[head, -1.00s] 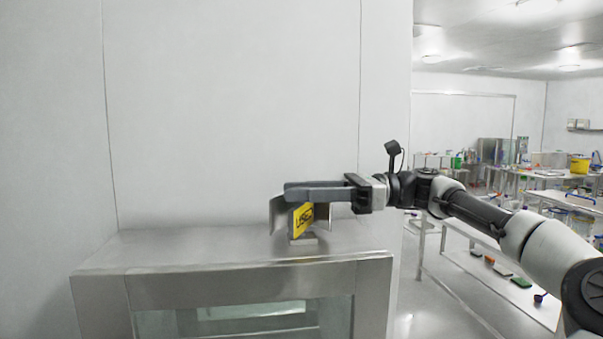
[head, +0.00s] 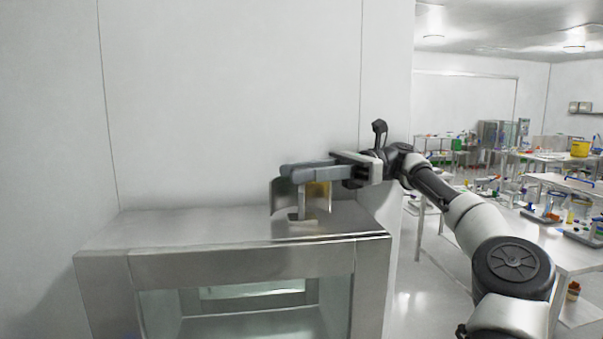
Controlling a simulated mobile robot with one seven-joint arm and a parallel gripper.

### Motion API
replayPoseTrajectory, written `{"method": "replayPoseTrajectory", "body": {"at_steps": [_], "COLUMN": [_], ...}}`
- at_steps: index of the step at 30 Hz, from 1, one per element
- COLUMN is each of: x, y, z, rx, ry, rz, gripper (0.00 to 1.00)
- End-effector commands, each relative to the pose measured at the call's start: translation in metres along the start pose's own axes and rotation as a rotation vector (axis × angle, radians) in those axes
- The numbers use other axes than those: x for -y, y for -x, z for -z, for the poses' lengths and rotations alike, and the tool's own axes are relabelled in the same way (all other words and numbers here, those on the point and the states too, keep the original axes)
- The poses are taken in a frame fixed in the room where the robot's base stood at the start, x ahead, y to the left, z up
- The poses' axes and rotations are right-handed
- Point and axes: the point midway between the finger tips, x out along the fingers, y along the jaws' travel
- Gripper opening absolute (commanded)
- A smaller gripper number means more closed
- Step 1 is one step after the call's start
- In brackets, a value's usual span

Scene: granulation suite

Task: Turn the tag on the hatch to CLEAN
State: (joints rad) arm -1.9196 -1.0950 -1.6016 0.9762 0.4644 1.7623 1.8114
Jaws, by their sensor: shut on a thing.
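The hatch (head: 240,266) is a steel box with a glass front, set against the pale wall. On its top stands the small tag (head: 302,203), upright on a short base between curved metal plates (head: 283,196). It now shows as a narrow grey strip, nearly edge-on, with no readable lettering. A yellow patch (head: 319,189) shows just right of it; I cannot tell whether this is the tag's face or a reflection. My gripper (head: 292,171) reaches in from the right and is shut on the tag's top, hiding its upper edge.
The hatch top is bare to the left of the tag. The wall (head: 230,100) rises close behind. To the right, beyond the wall's edge, are white tables (head: 560,255) with bottles and lab items, and open floor (head: 408,300).

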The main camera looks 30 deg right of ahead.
Motion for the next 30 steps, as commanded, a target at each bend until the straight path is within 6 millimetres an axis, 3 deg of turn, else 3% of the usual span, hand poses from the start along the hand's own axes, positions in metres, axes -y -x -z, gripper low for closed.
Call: {"method": "replayPoseTrajectory", "body": {"at_steps": [4, 5, 8, 20, 30], "x": [0.0, 0.0, 0.0, 0.0, 0.001], "y": [0.001, 0.001, 0.0, -0.001, -0.001], "z": [0.0, 0.0, 0.0, -0.008, -0.073], "rx": [0.0, 0.0, 0.0, 0.0, 0.001], "ry": [-0.001, -0.001, 0.0, 0.001, 0.004], "rz": [0.002, 0.002, 0.002, 0.001, 0.002], "gripper": [0.1, 0.36, 0.51, 0.51, 0.51]}}
